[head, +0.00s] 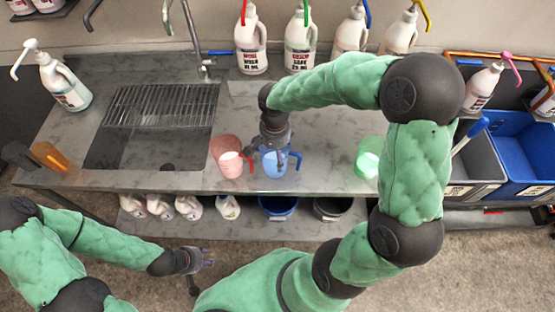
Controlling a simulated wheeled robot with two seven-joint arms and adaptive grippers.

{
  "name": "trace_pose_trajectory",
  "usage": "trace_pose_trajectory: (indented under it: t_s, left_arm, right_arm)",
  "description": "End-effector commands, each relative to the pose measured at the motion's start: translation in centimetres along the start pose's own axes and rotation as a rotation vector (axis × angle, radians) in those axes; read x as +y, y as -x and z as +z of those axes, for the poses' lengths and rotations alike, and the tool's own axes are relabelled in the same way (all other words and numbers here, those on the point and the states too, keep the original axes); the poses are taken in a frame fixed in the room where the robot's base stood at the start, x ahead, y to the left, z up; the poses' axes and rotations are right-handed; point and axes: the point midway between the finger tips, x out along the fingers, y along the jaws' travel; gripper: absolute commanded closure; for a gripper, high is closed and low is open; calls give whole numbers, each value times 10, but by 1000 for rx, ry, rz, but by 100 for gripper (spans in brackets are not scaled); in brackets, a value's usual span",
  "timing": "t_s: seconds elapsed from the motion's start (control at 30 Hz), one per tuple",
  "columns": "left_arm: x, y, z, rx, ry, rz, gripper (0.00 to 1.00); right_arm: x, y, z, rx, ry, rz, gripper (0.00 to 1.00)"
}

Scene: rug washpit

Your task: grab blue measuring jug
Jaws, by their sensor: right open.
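The blue measuring jug (272,168) stands on the grey counter, with its handle toward the right of the picture. My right gripper (276,150) reaches down from above and is open at the jug's rim. It hides part of the jug's top, and I cannot tell whether its fingers touch the jug. My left gripper (204,264) is low in front of the counter, away from the jug. Its fingers are too small to tell whether they are open or shut.
A pink jug (226,152) stands close left of the blue jug. A green jug (368,160) stands to the right, partly near my arm. A sink with a rack (160,104) lies left. Large pump bottles (251,48) line the back. Blue bins (518,158) stand right.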

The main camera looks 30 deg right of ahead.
Motion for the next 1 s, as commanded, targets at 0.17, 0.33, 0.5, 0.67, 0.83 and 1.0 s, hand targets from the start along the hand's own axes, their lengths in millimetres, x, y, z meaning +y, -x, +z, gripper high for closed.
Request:
trace_pose_trajectory:
  t_s: [0.17,0.33,0.5,0.67,0.83,1.0]
  left_arm:
    - [0,0,0,0,0,0,60]
    - [0,0,0,0,0,0,60]
    - [0,0,0,0,0,0,60]
    - [0,0,0,0,0,0,60]
    - [1,2,0,0,0,0,60]
    - [3,7,0,0,0,0,60]
  right_arm:
    - [0,0,0,0,0,0,0]
    - [0,0,0,0,0,-1,42]
    - [0,1,0,1,-1,-1,61]
    - [0,1,0,1,-1,-1,61]
    - [-1,8,-1,2,-1,-3,61]
    - [-1,27,-1,3,0,-4,61]
